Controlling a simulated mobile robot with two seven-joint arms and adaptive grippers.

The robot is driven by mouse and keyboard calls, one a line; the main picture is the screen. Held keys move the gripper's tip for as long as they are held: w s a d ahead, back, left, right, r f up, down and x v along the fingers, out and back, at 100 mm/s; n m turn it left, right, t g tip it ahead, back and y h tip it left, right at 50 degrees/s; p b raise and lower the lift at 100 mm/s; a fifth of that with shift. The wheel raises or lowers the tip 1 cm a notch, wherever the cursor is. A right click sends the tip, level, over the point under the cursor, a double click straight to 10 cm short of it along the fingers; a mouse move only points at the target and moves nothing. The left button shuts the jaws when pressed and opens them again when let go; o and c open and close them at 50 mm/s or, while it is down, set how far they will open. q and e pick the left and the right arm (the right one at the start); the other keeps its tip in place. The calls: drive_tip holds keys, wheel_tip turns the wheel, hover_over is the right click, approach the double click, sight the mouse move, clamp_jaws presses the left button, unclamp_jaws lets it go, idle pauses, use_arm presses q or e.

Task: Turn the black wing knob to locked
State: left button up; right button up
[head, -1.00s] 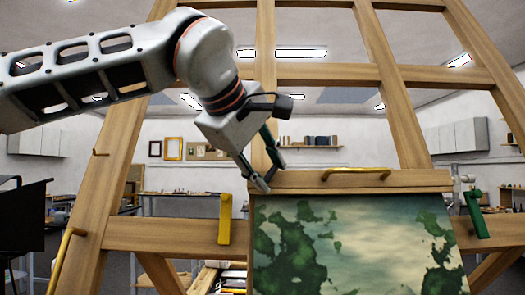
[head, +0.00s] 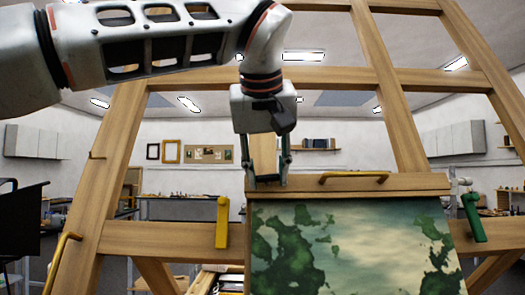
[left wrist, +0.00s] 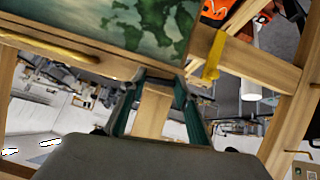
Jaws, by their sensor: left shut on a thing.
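My left gripper (head: 268,181) comes down from above at the left end of the wooden top bar (head: 420,184) of the easel. Its two fingertips are on either side of a small dark part, taken as the black wing knob, and are shut on it. The fingers hide most of the knob, so its angle cannot be told. In the left wrist view the gripper (left wrist: 161,77) has its dark green fingertips against the bar (left wrist: 110,62) just beside the painting. My right gripper is not in view.
Below the bar is a green landscape painting (head: 345,245). A yellow handle (head: 353,178) lies along the bar, a yellow lever (head: 222,222) hangs left of the painting, and a green lever (head: 473,217) stands right. Easel beams (head: 392,95) rise behind my arm.

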use_arm(q)
drive_tip(key=shift+w+a+m+y, duration=0.1)
drive_tip(key=shift+w+m+y, duration=0.1)
drive_tip(key=shift+m+y, duration=0.15)
drive_tip(key=shift+m, duration=0.25)
drive_tip(key=o, duration=1.1)
drive_tip(key=shift+o, duration=0.2)
drive_tip(key=shift+s, duration=0.1)
drive_tip(key=shift+r, duration=0.1)
drive_tip(key=v, duration=0.7)
